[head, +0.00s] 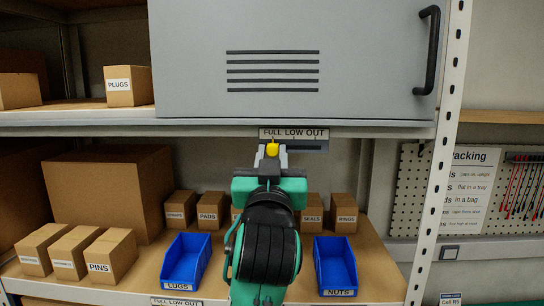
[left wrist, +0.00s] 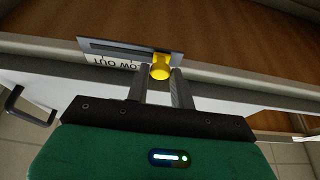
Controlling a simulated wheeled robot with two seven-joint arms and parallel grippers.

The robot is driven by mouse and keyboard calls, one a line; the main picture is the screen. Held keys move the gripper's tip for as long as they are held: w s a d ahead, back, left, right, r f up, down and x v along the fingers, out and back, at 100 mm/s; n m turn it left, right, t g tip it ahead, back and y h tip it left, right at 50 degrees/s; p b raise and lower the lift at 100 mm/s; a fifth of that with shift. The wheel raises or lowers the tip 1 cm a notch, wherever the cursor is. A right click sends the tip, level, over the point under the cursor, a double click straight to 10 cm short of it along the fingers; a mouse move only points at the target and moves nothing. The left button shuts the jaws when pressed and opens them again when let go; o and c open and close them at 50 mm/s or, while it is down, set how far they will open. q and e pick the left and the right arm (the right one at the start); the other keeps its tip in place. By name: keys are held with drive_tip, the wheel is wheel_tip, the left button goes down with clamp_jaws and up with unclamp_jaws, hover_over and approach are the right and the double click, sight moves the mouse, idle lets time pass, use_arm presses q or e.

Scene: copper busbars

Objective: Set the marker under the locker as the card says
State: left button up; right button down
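The grey locker (head: 290,60) stands on the upper shelf. Under it is a marker strip (head: 308,146) lettered FULL, LOW, OUT; in the left wrist view the strip (left wrist: 110,48) shows upside down. The yellow marker (head: 272,149) is at the strip's FULL end; it also shows in the left wrist view (left wrist: 160,68). My left gripper (head: 272,155) is raised to it, with one finger on each side of the marker. The fingers look apart, with a narrow gap beside the marker. My right gripper is out of view.
Blue bins LUGS (head: 186,262) and NUTS (head: 335,266) stand on the lower shelf, with several cardboard boxes behind. A Packing sheet (head: 470,185) hangs on the pegboard at right. A card reading Call RS (head: 450,299) is cut off at the bottom edge.

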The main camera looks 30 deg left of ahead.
use_arm(q)
clamp_jaws()
drive_tip(key=shift+w+d+f, duration=0.1)
drive_tip(key=shift+w+d, duration=0.15)
drive_tip(key=shift+d, duration=0.1)
drive_tip(key=b, duration=0.3)
approach(318, 142)
drive_tip(key=x, duration=0.5)
drive_tip(key=shift+s+a, duration=0.1)
drive_tip(key=shift+s, duration=0.05)
drive_tip(key=shift+a, duration=0.1)
drive_tip(key=shift+o, duration=1.5)
unclamp_jaws()
drive_tip(key=shift+o, duration=1.1)
drive_tip(key=shift+d, duration=0.25)
